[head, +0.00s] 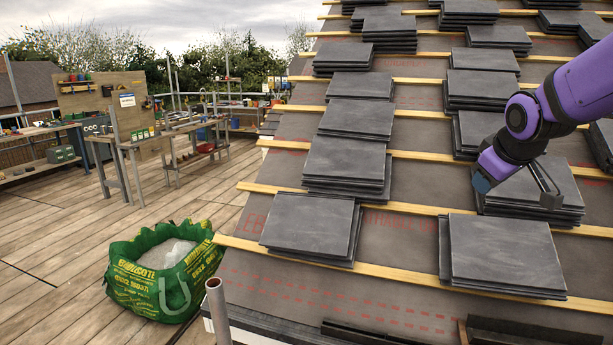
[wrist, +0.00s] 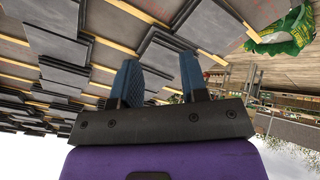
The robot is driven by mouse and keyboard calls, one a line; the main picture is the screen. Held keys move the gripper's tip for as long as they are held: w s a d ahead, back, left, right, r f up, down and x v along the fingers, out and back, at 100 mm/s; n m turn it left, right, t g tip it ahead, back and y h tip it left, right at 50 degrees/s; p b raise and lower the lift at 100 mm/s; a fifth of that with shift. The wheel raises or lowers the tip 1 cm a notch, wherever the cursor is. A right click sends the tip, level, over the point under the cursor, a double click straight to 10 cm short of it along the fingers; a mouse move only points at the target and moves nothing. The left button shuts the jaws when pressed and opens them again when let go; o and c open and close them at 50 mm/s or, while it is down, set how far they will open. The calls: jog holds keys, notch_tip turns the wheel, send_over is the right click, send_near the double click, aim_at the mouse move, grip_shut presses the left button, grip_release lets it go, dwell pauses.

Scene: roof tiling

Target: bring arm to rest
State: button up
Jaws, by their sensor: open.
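My purple arm (head: 580,88) reaches in from the right edge of the head view, above the roof. The wrist view is upside down, with sky at the bottom. The arm and gripper hide parts of the slates behind them.
Slate stacks (head: 306,223) lie in rows on wooden battens (head: 390,210) across the sloping roof. A green bag (head: 135,290) stands on the plank deck (head: 60,235) at left. A metal pole (head: 217,315) rises at the roof's lower edge. Workbenches (head: 150,140) stand farther back.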

jog(key=s+a+m+g, duration=0.1)
jog(key=s+a+m, duration=0.1)
jog(key=s, duration=1)
jog(key=s+a+r+m+g+y, duration=0.1)
jog(key=s+a+m, duration=0.2)
jog(key=s, duration=1)
jog(key=shift+s+a+y, duration=0.2)
jog(key=shift+a+y, duration=0.1)
jog(key=shift+a, duration=0.15)
jog(key=shift+d+r, duration=0.1)
jog(key=shift+d, duration=0.05)
